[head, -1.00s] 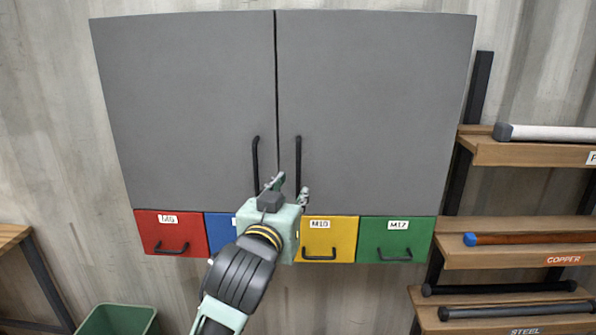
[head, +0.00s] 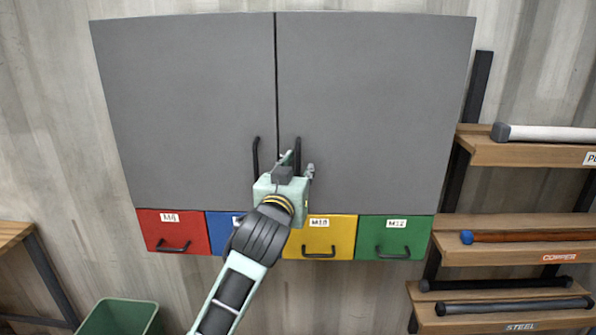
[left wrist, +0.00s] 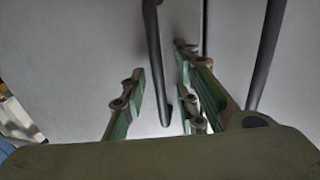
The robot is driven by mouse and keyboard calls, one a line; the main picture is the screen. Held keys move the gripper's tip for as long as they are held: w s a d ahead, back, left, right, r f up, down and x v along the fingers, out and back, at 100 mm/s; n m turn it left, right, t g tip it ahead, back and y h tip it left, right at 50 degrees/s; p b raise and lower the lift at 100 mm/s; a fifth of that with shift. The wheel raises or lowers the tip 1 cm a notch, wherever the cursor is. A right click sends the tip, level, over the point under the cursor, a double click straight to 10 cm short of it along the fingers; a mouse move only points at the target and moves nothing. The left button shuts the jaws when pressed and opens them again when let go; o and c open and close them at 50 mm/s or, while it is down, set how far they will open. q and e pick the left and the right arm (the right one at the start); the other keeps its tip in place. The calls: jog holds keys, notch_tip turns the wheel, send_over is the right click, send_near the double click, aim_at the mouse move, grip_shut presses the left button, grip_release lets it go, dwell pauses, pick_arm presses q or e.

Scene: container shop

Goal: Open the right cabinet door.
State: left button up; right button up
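The grey cabinet has a left door (head: 185,100) and a right door (head: 375,100), both shut with a narrow seam between them. The right door's black upright handle (head: 298,143) stands just right of the seam, its lower part hidden by my gripper. My left gripper (head: 298,162) is open at this handle, with one finger on each side. In the left wrist view, the handle (left wrist: 153,45) shows between the spread fingers (left wrist: 160,62), with gaps visible; contact cannot be told. The left door's handle (head: 255,155) is free. My right gripper is out of view.
Red (head: 173,232), blue (head: 220,225), yellow (head: 320,240) and green (head: 395,238) drawers sit below the doors. A pipe rack (head: 510,225) stands close on the right. A green bin (head: 118,318) is at lower left. The area before the right door is clear.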

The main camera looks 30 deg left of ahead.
pick_arm(q)
grip_shut()
jog(key=shift+f, duration=0.1)
dwell(0.4)
